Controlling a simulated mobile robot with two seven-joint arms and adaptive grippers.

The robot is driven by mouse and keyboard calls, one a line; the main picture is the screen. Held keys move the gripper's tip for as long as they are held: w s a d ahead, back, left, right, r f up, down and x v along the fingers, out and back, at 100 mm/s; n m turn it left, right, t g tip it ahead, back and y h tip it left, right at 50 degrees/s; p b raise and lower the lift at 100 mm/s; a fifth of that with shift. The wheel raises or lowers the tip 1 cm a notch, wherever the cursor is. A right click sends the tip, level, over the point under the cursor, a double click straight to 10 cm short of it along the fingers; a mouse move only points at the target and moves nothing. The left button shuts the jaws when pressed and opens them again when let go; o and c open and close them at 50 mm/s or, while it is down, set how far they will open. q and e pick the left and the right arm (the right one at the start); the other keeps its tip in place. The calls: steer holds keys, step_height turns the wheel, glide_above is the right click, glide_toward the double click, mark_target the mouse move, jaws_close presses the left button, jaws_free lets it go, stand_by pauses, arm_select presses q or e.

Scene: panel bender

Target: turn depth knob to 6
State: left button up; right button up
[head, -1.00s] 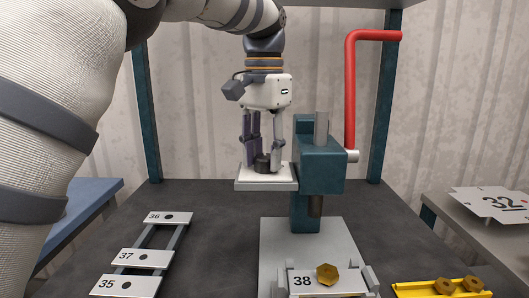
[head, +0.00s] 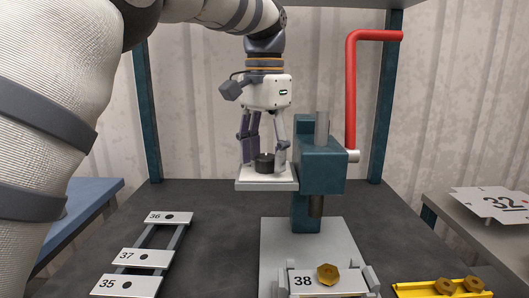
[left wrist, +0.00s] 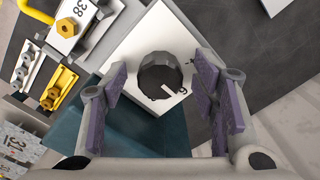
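The black depth knob (head: 264,164) sits on a white dial plate (head: 255,186) on the left side of the teal press head. In the left wrist view the knob (left wrist: 159,73) has a white pointer mark toward its lower right. A digit that looks like a 9 is beside the mark, and a possible 4 is farther right; other dial marks are hidden or too small to read. My left gripper (head: 265,160) is open above the plate. Its purple-padded fingers stand on either side of the knob, with gaps. My right gripper is out of view.
The teal press (head: 321,172) has a red crank lever (head: 351,95) on its right. Plate 38 (head: 328,283) with a brass nut (head: 327,274) lies in front. A rack of numbered plates (head: 140,258) is at left, a yellow tray (head: 410,291) at right.

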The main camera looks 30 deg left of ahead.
mark_target(264, 157)
arm_select(q)
step_height(264, 157, up, 8)
steer(key=shift+f, duration=0.2)
stand_by(0.3)
